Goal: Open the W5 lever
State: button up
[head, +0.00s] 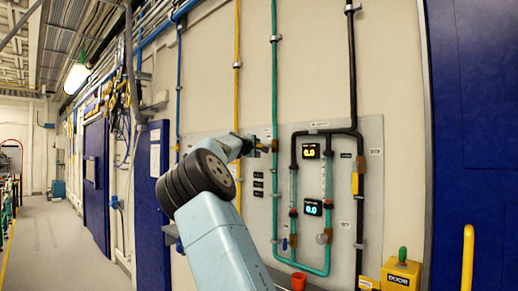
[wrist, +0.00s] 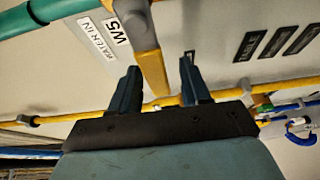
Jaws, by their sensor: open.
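The W5 lever (wrist: 150,62) is a yellow handle on a valve body at the top of the wrist view, beside a white "W5" label (wrist: 117,31) and a "WATER IN" label (wrist: 97,40). My gripper (wrist: 162,66) is open, with one dark finger on each side of the lever. The gaps show on both sides, and I see no clear contact. In the head view my gripper (head: 250,143) is at the left part of the wall panel, by the green pipe. The lever there is small and partly hidden by my arm.
The grey panel (head: 371,205) carries green and black pipes, two displays (head: 311,151) and other valves. A yellow pipe (wrist: 60,117) crosses behind my fingers. The aisle (head: 48,240) at left is clear.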

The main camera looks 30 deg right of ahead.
jog(key=shift+x, duration=1.15)
grip_shut()
